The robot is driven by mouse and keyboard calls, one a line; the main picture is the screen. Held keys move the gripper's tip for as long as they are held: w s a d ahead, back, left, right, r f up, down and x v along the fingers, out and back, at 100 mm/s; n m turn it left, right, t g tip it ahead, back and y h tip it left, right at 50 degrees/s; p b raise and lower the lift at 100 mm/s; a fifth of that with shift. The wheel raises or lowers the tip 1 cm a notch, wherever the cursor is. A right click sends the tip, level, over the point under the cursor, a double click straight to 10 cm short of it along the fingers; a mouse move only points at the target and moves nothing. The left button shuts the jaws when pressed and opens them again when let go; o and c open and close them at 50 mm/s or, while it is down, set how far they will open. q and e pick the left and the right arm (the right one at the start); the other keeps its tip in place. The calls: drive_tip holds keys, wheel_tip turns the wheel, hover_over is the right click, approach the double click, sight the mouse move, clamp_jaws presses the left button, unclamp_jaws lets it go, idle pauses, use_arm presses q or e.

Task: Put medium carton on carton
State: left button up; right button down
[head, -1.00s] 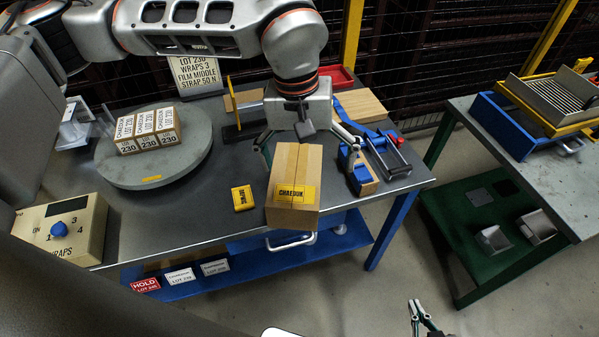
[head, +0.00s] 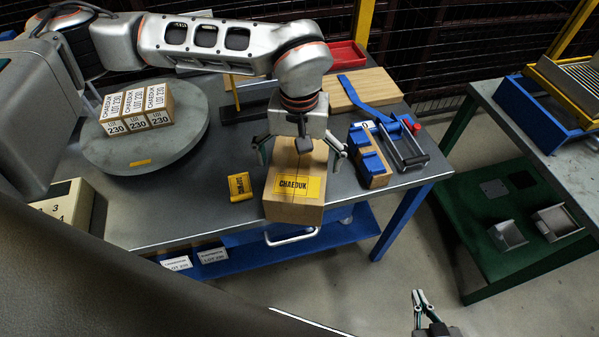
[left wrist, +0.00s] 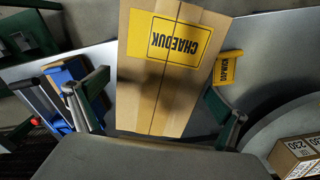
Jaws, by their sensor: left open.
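A brown carton (head: 284,208) with a yellow CHAEDUK label sits at the front edge of the grey table. It is the largest carton in view. My left gripper (head: 301,155) is open over its far half, with a finger to each side. In the left wrist view the carton (left wrist: 150,95) lies between the two spread fingers (left wrist: 157,112), and I see no clear grip on it. Three small white-labelled cartons (head: 137,108) stand in a row on the round turntable (head: 105,158). My right gripper (head: 422,300) is low at the bottom edge, away from the table; its opening is unclear.
A small yellow-labelled block (head: 240,187) lies left of the carton. A blue-and-wood fixture (head: 370,160) and a strapping tool (head: 403,142) stand close on its right. A wooden board (head: 362,88) and a red tray (head: 346,55) lie behind. A control box (head: 62,205) is at the front left.

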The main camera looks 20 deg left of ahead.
use_arm(q)
drive_tip(key=shift+f, duration=0.15)
drive_tip(key=c, duration=1.8)
drive_tip(key=shift+w, duration=0.1)
drive_tip(key=c, duration=0.3)
drive_tip(key=shift+r, duration=0.2)
